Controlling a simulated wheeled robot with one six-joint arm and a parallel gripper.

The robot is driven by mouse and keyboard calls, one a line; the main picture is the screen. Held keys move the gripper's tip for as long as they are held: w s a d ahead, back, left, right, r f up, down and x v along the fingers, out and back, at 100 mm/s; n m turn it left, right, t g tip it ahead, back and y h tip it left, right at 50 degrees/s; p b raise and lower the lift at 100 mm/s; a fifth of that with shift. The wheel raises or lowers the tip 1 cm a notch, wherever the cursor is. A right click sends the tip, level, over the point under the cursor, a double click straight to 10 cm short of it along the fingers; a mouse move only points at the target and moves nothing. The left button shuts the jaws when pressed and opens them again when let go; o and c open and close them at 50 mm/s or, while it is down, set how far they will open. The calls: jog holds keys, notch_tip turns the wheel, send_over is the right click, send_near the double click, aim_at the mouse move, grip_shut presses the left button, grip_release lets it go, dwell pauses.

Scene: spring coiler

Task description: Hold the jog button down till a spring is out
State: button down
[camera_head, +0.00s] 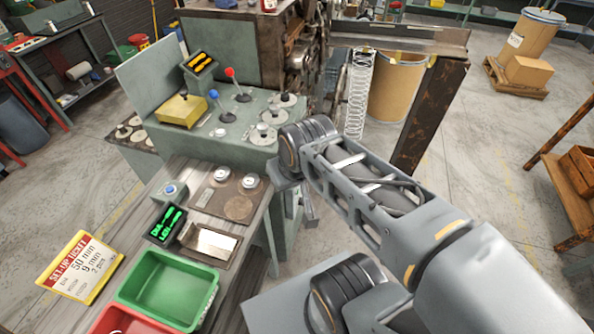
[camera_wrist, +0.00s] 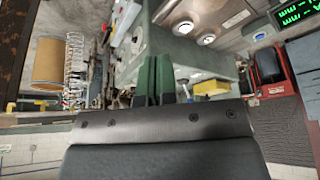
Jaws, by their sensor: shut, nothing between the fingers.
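The spring coiler (camera_head: 255,45) has a green panel (camera_head: 240,150) with a blue-knobbed lever (camera_head: 214,94), a red-knobbed lever (camera_head: 230,73), a small pale button (camera_head: 219,132) and several round dials. I cannot read which control is the jog button. A long wire spring (camera_head: 358,90) hangs at the machine's right side, and it also shows in the wrist view (camera_wrist: 75,60). My gripper (camera_wrist: 156,65) is shut and empty, beside the green machine body. In the head view my arm's end is at the panel's right edge and hides most of the gripper.
A yellow box (camera_head: 183,110) and a lit display (camera_head: 199,62) are on the panel. The bench in front holds a blue button (camera_head: 170,188), a green-lit readout (camera_head: 166,224), a green bin (camera_head: 168,287) and a set-up ticket (camera_head: 77,267). A drum (camera_head: 395,88) stands behind the spring.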

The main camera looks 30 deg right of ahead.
jog(key=w+d+f+m+t+y+b, duration=0.1)
jog(key=w+d+f+m+y+b, duration=0.2)
jog(key=w+f+b, duration=0.55)
jog(key=w+d+f+m+y+b, duration=0.1)
jog(key=w+d+f+m+b, duration=0.4)
jog(key=f+b, duration=0.7)
jog(key=w+d+f+m+t+b, duration=0.3)
jog(key=w+d+f+b, duration=0.1)
jog(key=d+f+b, duration=0.3)
jog(key=w+d+f+m+t+h+b, duration=0.1)
jog(key=w+d+f+m+t+b, duration=0.1)
jog(key=d+f+b, duration=0.5)
jog(key=w+d+f+m, duration=0.1)
jog(key=d+f, duration=0.3)
jog(key=d, duration=0.5)
jog(key=shift+w+d+t+h, duration=0.3)
jog(key=shift+w+t, duration=0.1)
